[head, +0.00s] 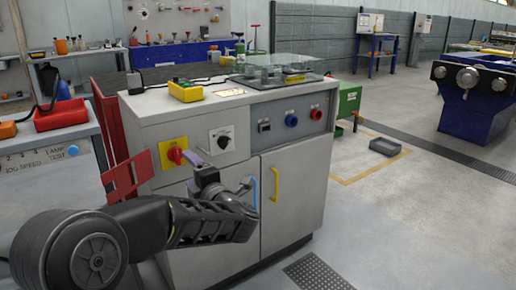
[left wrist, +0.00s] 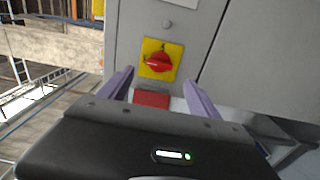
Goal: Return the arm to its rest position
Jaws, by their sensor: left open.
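My left arm comes in from the left in the head view. Its gripper (head: 195,172) is in front of the grey cabinet (head: 235,135), close to a red rotary switch (head: 175,155) on a yellow plate. Its purple fingers are apart, with nothing held. In the left wrist view the open fingers (left wrist: 158,93) point toward the cabinet face. The red switch (left wrist: 159,62) lies beyond and between them, apart from the fingertips. A red patch (left wrist: 152,98) also shows between the fingers; I cannot tell what it belongs to. My right gripper is in neither view.
The cabinet front has a black knob (head: 221,139), a blue door handle (head: 254,190) and a yellow one (head: 275,184). A red hinged panel (head: 127,177) sticks out at its left. A yellow box (head: 186,91) stands on top. Open floor (head: 420,220) lies to the right.

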